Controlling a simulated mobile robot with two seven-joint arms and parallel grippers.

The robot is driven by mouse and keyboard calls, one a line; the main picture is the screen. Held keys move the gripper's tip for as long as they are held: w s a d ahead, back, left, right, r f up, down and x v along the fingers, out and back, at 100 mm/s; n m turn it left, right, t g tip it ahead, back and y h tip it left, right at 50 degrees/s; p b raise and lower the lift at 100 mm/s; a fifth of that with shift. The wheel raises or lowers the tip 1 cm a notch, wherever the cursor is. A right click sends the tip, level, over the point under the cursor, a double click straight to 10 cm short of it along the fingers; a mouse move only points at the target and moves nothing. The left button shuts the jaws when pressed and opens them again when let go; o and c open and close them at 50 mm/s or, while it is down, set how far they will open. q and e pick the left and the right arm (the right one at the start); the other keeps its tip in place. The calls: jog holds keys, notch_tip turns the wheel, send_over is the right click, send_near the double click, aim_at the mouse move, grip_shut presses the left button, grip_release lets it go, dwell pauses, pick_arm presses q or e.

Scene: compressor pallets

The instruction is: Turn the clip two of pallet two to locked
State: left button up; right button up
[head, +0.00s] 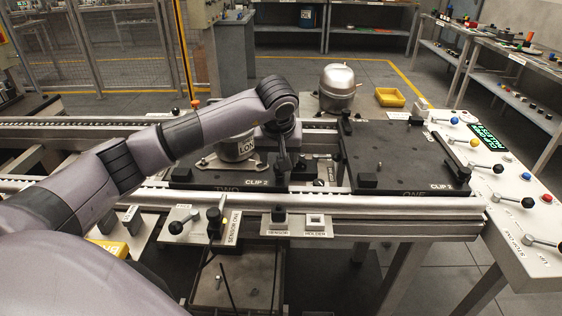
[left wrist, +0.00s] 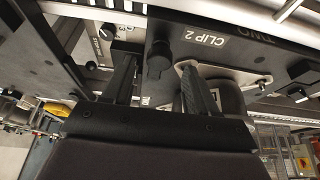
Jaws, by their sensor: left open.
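Pallet two (head: 206,182) is a dark plate on the conveyor, marked TWO and CLIP 2 along its front edge. Clip two, a black knob (left wrist: 158,58), shows beside the CLIP 2 label in the left wrist view. My left gripper (head: 283,158) points down over the right end of pallet two. In the left wrist view its two fingers (left wrist: 160,68) are apart, with the clip between and beyond their tips; I cannot tell whether they touch it. My right gripper is not in view.
A silver compressor (head: 338,85) and a yellow tray (head: 390,97) are behind. A white panel with levers and buttons (head: 500,180) runs along the right. The conveyor's front rail (head: 370,203) passes below the pallets.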

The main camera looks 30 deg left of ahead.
pick_arm(q)
jog(key=shift+x, duration=1.25)
grip_shut()
